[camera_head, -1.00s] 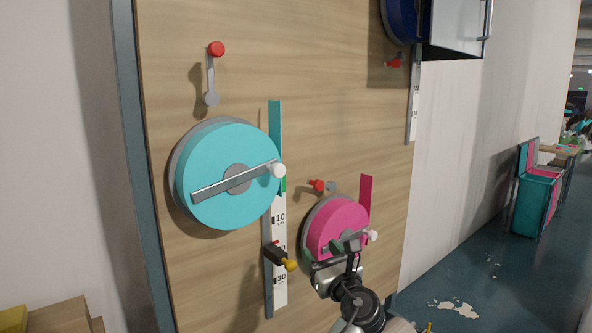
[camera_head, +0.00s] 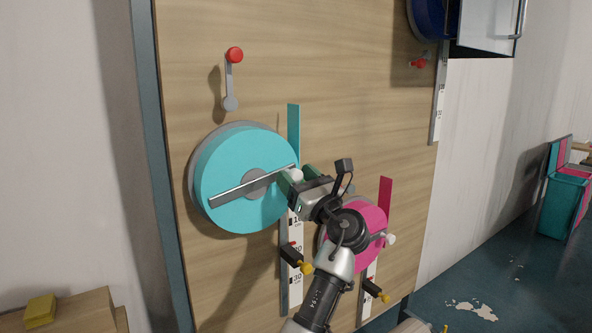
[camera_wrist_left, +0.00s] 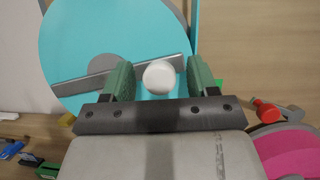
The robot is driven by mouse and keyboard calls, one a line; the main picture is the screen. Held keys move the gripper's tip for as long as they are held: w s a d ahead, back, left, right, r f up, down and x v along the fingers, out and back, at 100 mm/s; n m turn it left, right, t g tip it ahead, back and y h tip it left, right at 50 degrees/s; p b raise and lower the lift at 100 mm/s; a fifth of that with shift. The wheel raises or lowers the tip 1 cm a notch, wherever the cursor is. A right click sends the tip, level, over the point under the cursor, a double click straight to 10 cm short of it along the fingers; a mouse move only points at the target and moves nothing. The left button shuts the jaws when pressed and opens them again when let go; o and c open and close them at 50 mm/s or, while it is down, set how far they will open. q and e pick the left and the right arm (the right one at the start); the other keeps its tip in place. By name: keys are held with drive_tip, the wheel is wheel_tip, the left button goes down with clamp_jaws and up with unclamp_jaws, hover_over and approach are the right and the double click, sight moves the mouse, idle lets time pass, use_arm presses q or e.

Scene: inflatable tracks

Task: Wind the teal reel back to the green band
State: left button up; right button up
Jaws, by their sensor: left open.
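The teal reel (camera_head: 232,195) is mounted on the wooden board, with a grey crank bar (camera_head: 240,188) across its face and a white knob (camera_head: 296,174) at the bar's right end. My left gripper (camera_head: 293,181) is at that knob. In the left wrist view the white knob (camera_wrist_left: 159,77) sits between the two green fingers (camera_wrist_left: 160,80), which are open with gaps beside it. A scale strip (camera_head: 296,240) runs below the reel, with a yellow-tipped pointer (camera_head: 305,267) beside it. The green band is hidden behind my gripper. My right gripper is not in view.
A pink reel (camera_head: 368,245) is partly behind my left arm. A red-knobbed lever (camera_head: 234,56) is above the teal reel. A blue reel (camera_head: 422,20) and an open metal-like box (camera_head: 487,25) are at upper right. Cardboard boxes (camera_head: 70,310) stand lower left.

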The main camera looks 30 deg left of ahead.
use_arm(q)
drive_tip(key=shift+a+r, duration=0.1)
drive_tip(key=shift+a, duration=0.15)
drive_tip(key=shift+w, duration=0.1)
clamp_jaws()
